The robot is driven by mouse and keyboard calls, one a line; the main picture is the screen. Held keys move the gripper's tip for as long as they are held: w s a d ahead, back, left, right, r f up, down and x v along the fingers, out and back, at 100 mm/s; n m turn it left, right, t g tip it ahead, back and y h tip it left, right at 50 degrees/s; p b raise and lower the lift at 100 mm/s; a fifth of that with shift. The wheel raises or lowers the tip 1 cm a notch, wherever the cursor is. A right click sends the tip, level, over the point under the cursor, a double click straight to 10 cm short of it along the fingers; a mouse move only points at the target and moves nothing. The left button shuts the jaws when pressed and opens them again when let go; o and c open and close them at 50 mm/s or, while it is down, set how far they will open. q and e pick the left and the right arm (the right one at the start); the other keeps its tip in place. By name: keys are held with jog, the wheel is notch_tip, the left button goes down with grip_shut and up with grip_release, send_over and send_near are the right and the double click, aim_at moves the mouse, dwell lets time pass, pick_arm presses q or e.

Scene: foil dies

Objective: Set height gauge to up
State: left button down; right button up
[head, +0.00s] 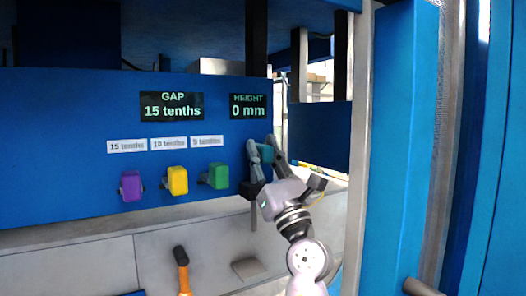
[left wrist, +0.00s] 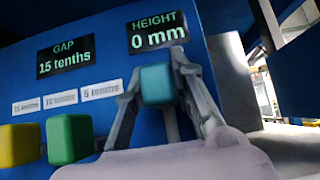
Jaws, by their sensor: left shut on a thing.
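The HEIGHT display (head: 248,107) on the blue panel reads 0 mm; it also shows in the left wrist view (left wrist: 157,32). Below it is a teal block-shaped knob (head: 266,153), seen face-on in the left wrist view (left wrist: 157,84). My left gripper (head: 261,145) is shut on this knob, with one finger on each side of it in the left wrist view (left wrist: 156,78). A grey stem or slot shows below the knob in that view. My right gripper is not in view.
The GAP display (head: 171,106) reads 15 tenths. Purple (head: 131,186), yellow (head: 177,180) and green (head: 218,175) knobs sit left of my gripper under white labels. An orange-and-black handle (head: 182,270) stands below. A blue post (head: 405,150) rises on the right.

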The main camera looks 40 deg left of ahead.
pick_arm(q)
jog(key=shift+d+r, duration=0.1)
jog(key=shift+r, duration=0.25)
jog(key=c, duration=1.8)
grip_release()
jog(key=o, duration=0.4)
jog(key=shift+f, duration=0.15)
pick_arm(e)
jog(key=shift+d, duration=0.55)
pick_arm(q)
jog(key=shift+o, duration=0.2)
jog(key=shift+f, duration=0.15)
jog(key=v, duration=1.1)
jog(key=shift+d+f, duration=0.25)
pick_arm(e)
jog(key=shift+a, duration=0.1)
